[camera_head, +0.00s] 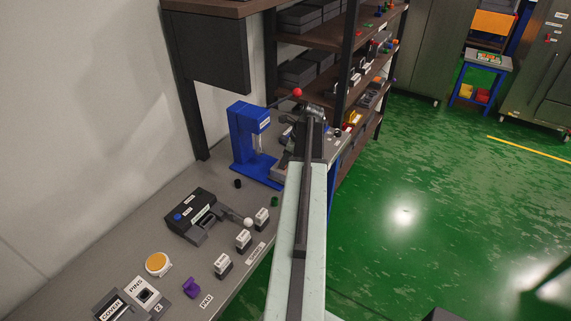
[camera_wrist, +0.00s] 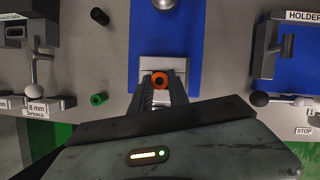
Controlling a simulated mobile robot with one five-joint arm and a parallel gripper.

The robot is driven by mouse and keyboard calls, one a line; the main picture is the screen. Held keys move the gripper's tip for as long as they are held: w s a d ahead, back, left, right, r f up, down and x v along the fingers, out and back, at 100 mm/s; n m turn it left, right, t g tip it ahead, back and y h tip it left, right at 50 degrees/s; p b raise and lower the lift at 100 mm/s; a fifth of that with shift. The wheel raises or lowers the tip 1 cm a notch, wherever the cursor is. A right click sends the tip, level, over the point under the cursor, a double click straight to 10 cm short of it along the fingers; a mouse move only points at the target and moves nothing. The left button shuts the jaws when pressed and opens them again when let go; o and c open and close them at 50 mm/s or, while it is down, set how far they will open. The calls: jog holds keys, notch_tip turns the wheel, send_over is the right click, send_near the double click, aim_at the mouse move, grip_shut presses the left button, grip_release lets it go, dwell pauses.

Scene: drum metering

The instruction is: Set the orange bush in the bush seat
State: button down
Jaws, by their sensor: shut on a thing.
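The orange bush (camera_wrist: 158,79) is a short ring with a dark hole, seen from above in the wrist view. My gripper (camera_wrist: 160,88) is shut on it. The bush is over a light grey block (camera_wrist: 178,64) on the blue press base (camera_wrist: 182,40); this block may be the bush seat, but I see no label. I cannot tell whether the bush touches the block or is above it. In the head view the blue press (camera_head: 248,128) stands on the bench, and my arm hides the bush and fingers.
A green bush (camera_wrist: 98,99) and a black bush (camera_wrist: 99,16) lie left of my gripper. A dark lever device (camera_head: 195,214) and small labelled blocks (camera_head: 243,240) occupy the bench nearer me.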

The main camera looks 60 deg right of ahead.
jog(key=shift+w+f, duration=0.15)
jog(key=shift+f, duration=0.1)
jog(key=shift+s+a+f+b, duration=0.1)
jog(key=shift+s+f+b, duration=0.15)
jog(key=shift+b, duration=0.35)
jog(key=shift+s, duration=0.1)
jog(key=c, duration=1.3)
grip_release()
jog(key=shift+a, duration=0.1)
jog(key=shift+o, duration=0.2)
jog(key=shift+r+p, duration=0.3)
jog(key=shift+r, duration=0.05)
jog(key=p+v, duration=1.1)
jog(key=v, duration=0.1)
jog(key=shift+w+d+r+p, duration=0.2)
jog(key=shift+w+d+p, duration=0.05)
jog(key=shift+p, duration=0.15)
